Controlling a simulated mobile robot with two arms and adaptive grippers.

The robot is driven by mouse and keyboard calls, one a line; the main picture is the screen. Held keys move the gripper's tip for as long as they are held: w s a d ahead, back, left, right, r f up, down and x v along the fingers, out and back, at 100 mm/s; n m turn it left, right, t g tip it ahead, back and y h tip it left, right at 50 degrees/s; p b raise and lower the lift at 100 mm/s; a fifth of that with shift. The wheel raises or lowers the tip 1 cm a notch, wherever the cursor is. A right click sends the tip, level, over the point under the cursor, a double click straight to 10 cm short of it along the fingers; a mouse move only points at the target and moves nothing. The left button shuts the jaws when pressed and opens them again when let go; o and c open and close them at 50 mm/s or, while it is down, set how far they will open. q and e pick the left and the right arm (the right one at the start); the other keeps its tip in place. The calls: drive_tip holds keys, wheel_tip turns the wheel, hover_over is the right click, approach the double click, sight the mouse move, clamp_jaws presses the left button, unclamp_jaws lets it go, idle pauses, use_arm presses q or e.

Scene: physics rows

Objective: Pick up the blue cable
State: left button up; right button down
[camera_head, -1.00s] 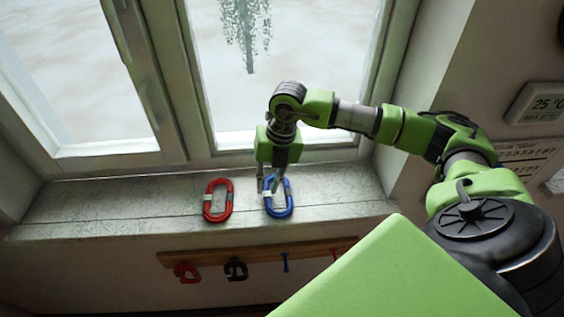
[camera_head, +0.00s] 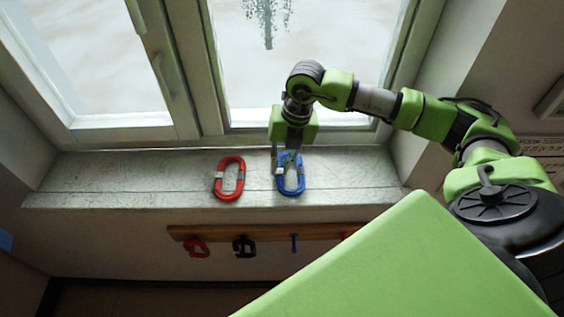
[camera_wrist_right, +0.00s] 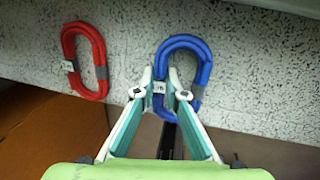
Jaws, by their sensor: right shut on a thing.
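The blue cable (camera_head: 301,178) is a coiled oval loop with a small white tag, at the window sill. It also shows in the right wrist view (camera_wrist_right: 207,60). My right gripper (camera_head: 287,163) reaches down from above at the loop's upper left side. In the right wrist view its fingertips (camera_wrist_right: 160,92) are closed on the left strand of the loop, by the tag. I cannot tell whether the cable is lifted off the sill. My left gripper is not in view.
A red cable (camera_head: 218,186) lies to the left of the blue one on the sill (camera_head: 120,185), with a gap between them. The window (camera_head: 330,60) stands close behind. Below the sill is a wooden hook rail (camera_head: 270,230) with hanging items. The sill's left part is clear.

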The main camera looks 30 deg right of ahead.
sight(278, 169)
wheel_tip(278, 169, up, 3)
drive_tip(key=shift+s+r+p, duration=0.1)
drive_tip(key=shift+s+p, duration=0.05)
drive_tip(key=shift+p, duration=0.55)
drive_tip(key=s+r+p, duration=0.1)
drive_tip(key=s+r, duration=0.8)
drive_tip(key=s, duration=0.4)
drive_tip(key=shift+s+a+p, duration=0.25)
drive_tip(key=shift+s+p, duration=0.1)
drive_tip(key=shift+s, duration=0.05)
drive_tip(key=shift+f, duration=0.1)
